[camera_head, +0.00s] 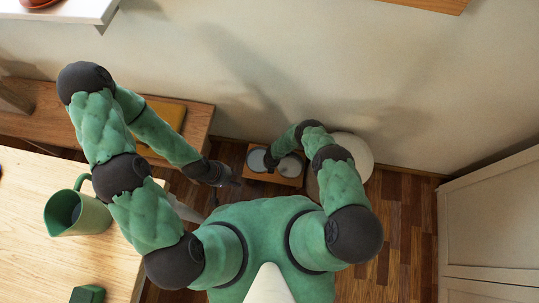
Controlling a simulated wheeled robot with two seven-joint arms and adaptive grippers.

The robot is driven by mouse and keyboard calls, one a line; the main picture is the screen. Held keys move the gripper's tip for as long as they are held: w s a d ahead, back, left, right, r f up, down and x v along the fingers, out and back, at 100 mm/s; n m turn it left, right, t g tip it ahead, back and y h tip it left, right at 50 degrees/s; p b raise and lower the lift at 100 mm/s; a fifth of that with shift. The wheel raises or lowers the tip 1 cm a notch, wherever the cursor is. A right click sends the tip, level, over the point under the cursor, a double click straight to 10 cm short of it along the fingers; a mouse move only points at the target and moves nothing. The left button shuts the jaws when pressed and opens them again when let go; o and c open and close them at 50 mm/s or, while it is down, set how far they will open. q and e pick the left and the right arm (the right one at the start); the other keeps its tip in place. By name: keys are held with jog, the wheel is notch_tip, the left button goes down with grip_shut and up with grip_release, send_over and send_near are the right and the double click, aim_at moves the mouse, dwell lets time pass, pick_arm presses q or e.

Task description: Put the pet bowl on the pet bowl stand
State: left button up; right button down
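The wooden pet bowl stand (288,181) is on the floor by the wall, low in the middle of the head view. Two round grey shapes show at its top: one at the left (257,160) and one at the right (288,167). I cannot tell which is the loose pet bowl and which is a bowl or opening of the stand. My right gripper (271,160) reaches down between these shapes; its fingers are small and dark, and its grip is unclear. My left gripper (236,182) hangs just left of the stand, apart from it, with no object visible in it.
A pale round object (352,150) stands behind my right arm. A wooden bench (50,115) runs along the wall at left. A table (25,255) at lower left holds a green pitcher (78,213) and a green block (87,294). A white cabinet (490,225) stands right; floor before it is clear.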

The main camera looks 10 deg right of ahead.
jog(key=shift+w+f, duration=0.15)
jog(key=shift+f, duration=0.15)
jog(key=c, duration=1.4)
grip_release()
jog(key=s+a+r+m+g+y+p, duration=0.15)
jog(key=s+r+m+p, duration=0.25)
jog(key=r+m, duration=0.85)
jog(key=s+r+m+y+p, duration=0.3)
jog(key=s+r+m+p, duration=0.15)
jog(key=r, duration=1.55)
jog(key=s+d+r+m, duration=0.1)
jog(key=s+r+m, duration=0.1)
jog(key=r+m, duration=0.2)
jog(key=s+d+r+m+h, duration=0.1)
jog(key=s+d+r+m, duration=0.1)
jog(key=r+m, duration=0.2)
jog(key=s+d+r+m+t, duration=0.1)
jog(key=s+d+r+m, duration=0.1)
jog(key=r+m, duration=0.3)
jog(key=shift+s+r+h, duration=0.1)
jog(key=shift+s+h, duration=0.15)
jog(key=shift+s, duration=0.35)
